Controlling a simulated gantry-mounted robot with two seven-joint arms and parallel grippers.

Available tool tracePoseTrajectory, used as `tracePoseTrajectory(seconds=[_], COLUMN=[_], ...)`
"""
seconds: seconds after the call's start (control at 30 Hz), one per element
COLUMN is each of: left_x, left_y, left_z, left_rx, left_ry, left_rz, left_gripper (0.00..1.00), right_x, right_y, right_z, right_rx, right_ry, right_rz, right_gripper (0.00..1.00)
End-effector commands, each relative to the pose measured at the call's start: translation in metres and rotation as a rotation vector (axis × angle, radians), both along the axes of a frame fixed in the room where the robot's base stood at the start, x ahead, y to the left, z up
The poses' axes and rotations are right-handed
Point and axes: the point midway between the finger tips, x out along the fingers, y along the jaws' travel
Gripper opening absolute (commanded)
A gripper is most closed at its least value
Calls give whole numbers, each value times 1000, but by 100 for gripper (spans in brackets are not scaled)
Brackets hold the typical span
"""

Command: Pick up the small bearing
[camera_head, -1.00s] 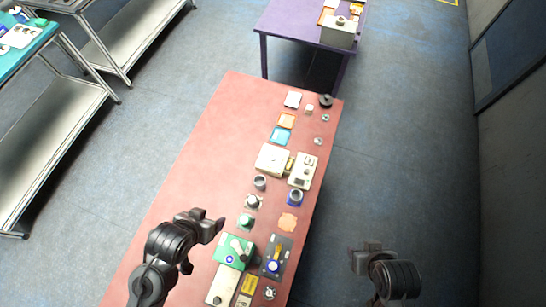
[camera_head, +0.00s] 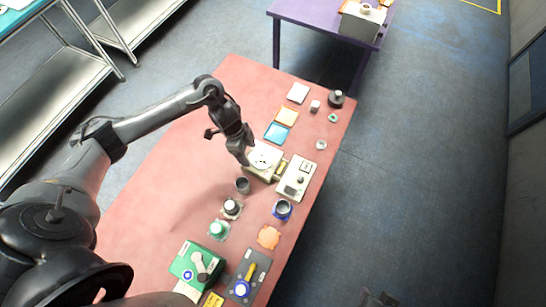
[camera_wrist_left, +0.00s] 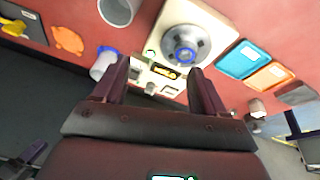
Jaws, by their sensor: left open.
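My left gripper (camera_head: 244,157) is open and empty above the red table, at the left edge of a cream box (camera_head: 252,170). On that box is a pale round disc (camera_head: 264,157). In the left wrist view, the open left gripper (camera_wrist_left: 160,78) has the disc (camera_wrist_left: 186,45) beyond its fingertips, grey with a blue ring at its centre. A small pale ring (camera_head: 321,145) and a small green ring (camera_head: 333,117) lie farther right. I cannot tell for sure which of these is the small bearing. Only a dark bit of my right gripper (camera_head: 376,299) shows at the bottom edge.
A cream device (camera_head: 296,178) stands right beside the box. Orange and blue trays (camera_head: 276,133) lie behind it. Grey cup (camera_head: 242,185), blue-based cup (camera_head: 282,209) and green fixture (camera_head: 197,266) stand nearer. The red table's left side (camera_head: 170,185) is clear.

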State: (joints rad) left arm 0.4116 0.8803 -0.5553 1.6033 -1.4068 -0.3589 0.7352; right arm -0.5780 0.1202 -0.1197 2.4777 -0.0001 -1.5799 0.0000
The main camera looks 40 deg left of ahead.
Motion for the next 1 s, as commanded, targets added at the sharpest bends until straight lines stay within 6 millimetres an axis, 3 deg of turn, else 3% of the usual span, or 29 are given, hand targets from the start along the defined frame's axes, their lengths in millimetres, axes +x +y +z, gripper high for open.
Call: tracePoseTrajectory(seconds=[0.1,0.2,0.5,0.77,1.0], left_x=[26,36,44,45,48], left_y=[12,11,0,-3,-10], left_z=[13,14,-20,-34,-63], left_rx=[22,21,21,21,20], left_ry=[-60,-82,-88,-88,-86], left_rz=[7,8,9,8,8], left_gripper=[72,72,72,72,72], right_x=[0,-1,-1,-1,-1], right_y=[1,1,2,1,-1], right_z=[-12,-14,-16,-17,-18], right_rx=[3,5,6,2,-5], right_ry=[-1,2,0,0,0], right_rz=[-1,-3,-2,0,4], right_gripper=[43,43,43,43,43])
